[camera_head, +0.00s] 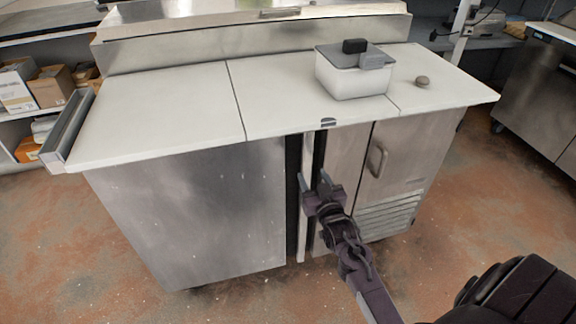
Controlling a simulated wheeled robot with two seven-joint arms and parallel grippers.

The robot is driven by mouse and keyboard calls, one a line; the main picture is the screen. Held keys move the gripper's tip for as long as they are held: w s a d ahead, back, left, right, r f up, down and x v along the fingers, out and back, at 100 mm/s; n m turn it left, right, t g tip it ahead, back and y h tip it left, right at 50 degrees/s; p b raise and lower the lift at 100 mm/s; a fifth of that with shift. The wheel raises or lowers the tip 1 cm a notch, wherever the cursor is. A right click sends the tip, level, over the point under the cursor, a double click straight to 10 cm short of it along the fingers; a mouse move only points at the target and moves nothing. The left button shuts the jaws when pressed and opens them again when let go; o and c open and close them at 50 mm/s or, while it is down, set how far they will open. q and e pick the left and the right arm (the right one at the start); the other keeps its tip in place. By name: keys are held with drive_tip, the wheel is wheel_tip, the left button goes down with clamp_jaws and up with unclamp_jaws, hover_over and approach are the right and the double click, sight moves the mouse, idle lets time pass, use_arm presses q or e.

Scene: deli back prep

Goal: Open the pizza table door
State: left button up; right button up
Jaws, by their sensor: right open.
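The pizza table (190,215) is a stainless-steel cabinet with a white worktop, seen from above in the head view. Its front has a wide plain steel panel at left. A dark upright gap with a pale narrow strip (305,230) runs beside that panel. Right of the gap is a narrower steel front, then a door (402,155) with a vertical handle (376,159). My right gripper (314,180) is open at the gap, its fingertips around or just in front of the pale strip; contact cannot be told. My left gripper is not in view.
Shelves with cardboard boxes (52,85) are at far left. Another steel cabinet (540,85) stands at right. The reddish floor in front is clear.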

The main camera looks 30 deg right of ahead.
sight(308, 165)
drive_tip(key=x, duration=0.7)
drive_tip(key=shift+s+d, duration=0.1)
clamp_jaws()
